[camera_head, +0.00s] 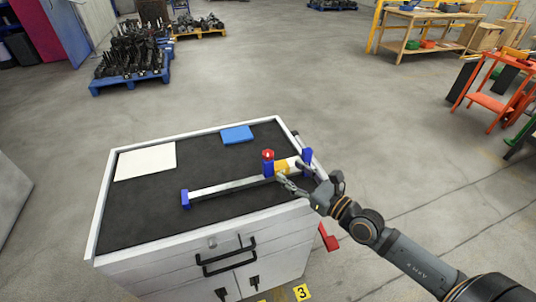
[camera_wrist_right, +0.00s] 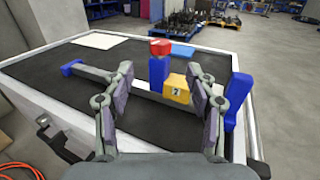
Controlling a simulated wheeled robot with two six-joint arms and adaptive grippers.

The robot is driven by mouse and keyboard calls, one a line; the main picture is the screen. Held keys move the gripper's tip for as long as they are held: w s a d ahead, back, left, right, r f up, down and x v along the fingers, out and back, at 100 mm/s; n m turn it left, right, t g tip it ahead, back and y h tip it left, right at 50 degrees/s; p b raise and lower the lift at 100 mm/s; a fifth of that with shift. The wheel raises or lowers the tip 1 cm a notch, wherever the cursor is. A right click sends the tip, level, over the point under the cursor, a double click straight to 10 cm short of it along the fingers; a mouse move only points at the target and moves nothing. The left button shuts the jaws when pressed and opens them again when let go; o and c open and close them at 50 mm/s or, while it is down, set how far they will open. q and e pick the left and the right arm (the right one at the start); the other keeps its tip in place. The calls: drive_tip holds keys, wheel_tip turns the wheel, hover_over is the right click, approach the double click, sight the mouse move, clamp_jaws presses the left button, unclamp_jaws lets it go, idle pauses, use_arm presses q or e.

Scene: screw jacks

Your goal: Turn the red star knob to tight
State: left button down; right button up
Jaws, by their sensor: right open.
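The red star knob (camera_head: 268,154) sits on top of a blue post on the screw jack, on the black top of the cabinet. In the right wrist view the knob (camera_wrist_right: 161,46) stands upright on the blue post (camera_wrist_right: 158,75), beyond the gap between my fingers. A yellow block (camera_head: 281,167) is beside the post on the grey rail (camera_head: 230,187). My right gripper (camera_head: 291,180) is open at the near side of the rail, close to the yellow block (camera_wrist_right: 177,90). It holds nothing. My left gripper is not in view.
Blue end blocks (camera_head: 186,199) and (camera_head: 307,156) stand at both rail ends. A white sheet (camera_head: 146,161) and a blue box (camera_head: 237,134) lie at the back of the cabinet top. The cabinet has a raised white rim. The front left of the top is clear.

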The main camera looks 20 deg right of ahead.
sight(272, 157)
drive_tip(key=b+x, duration=0.3)
drive_tip(key=x, duration=0.6)
drive_tip(key=shift+w+a, duration=0.1)
drive_tip(key=shift+w, duration=0.15)
drive_tip(key=shift+w+a, duration=0.2)
drive_tip(key=shift+w, duration=0.25)
drive_tip(key=shift+c, duration=0.3)
